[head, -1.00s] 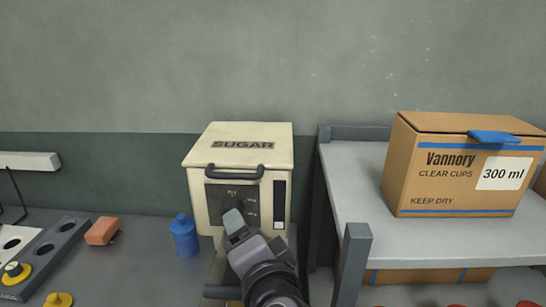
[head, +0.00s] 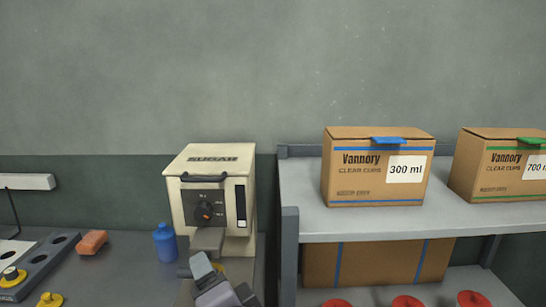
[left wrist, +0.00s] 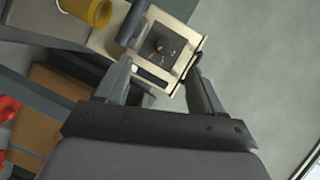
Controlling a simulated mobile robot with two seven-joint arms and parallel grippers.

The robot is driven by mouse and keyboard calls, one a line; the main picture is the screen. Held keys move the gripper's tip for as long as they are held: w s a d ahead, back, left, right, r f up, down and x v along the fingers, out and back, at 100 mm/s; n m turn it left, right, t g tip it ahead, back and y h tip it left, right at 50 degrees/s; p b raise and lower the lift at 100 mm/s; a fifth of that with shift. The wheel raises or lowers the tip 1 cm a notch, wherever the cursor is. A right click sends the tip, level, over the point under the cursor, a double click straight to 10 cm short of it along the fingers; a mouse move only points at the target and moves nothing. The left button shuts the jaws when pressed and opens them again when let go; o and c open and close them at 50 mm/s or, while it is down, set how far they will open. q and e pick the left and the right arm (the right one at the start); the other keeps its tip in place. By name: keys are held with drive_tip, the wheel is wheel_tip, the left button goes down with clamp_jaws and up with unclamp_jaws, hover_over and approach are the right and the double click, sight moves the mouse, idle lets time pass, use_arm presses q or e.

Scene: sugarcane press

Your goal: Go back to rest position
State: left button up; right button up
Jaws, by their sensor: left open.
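The cream sugar dispenser (head: 212,185) stands on the counter in the head view, with its dark dial panel and orange-marked knob facing forward. My left gripper (head: 203,268) is low in front of it, apart from the knob. In the left wrist view the gripper (left wrist: 158,82) is open, with nothing between its two fingers. The dispenser (left wrist: 183,30) shows tilted beyond the fingertips there, and a yellow cup (left wrist: 92,10) is at the top left. My right gripper is not in view.
A metal shelf (head: 300,215) at the right bears boxes of 300 ml cups (head: 350,185) and 700 ml cups (head: 480,180). Red round items (head: 408,302) are below.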

use_arm(q)
drive_tip(key=w+a+f+m+y, duration=0.1)
drive_tip(key=a+f+y, duration=0.15)
drive_tip(key=a, duration=0.85)
drive_tip(key=w+a+f+m+y, duration=0.1)
drive_tip(key=a+y, duration=0.3)
drive_tip(key=a, duration=0.6)
drive_tip(key=s+f+m+g+h, duration=0.15)
drive_tip(key=f+h, duration=0.35)
drive_tip(key=f, duration=0.5)
drive_tip(key=s+f+g+h, duration=0.25)
drive_tip(key=f+h, duration=0.25)
drive_tip(key=f, duration=0.5)
drive_tip(key=s+f+n+h, duration=0.3)
drive_tip(key=s+f, duration=0.1)
drive_tip(key=s, duration=0.3)
drive_tip(key=s+f+n+h, duration=0.2)
drive_tip(key=s+f+h, duration=0.15)
drive_tip(key=s, duration=0.45)
drive_tip(key=d+n, duration=0.5)
drive_tip(key=d, duration=0.5)
drive_tip(key=shift+w+f+y, duration=0.15)
drive_tip(key=shift+w+y, duration=0.15)
drive_tip(key=shift+w, duration=0.15)
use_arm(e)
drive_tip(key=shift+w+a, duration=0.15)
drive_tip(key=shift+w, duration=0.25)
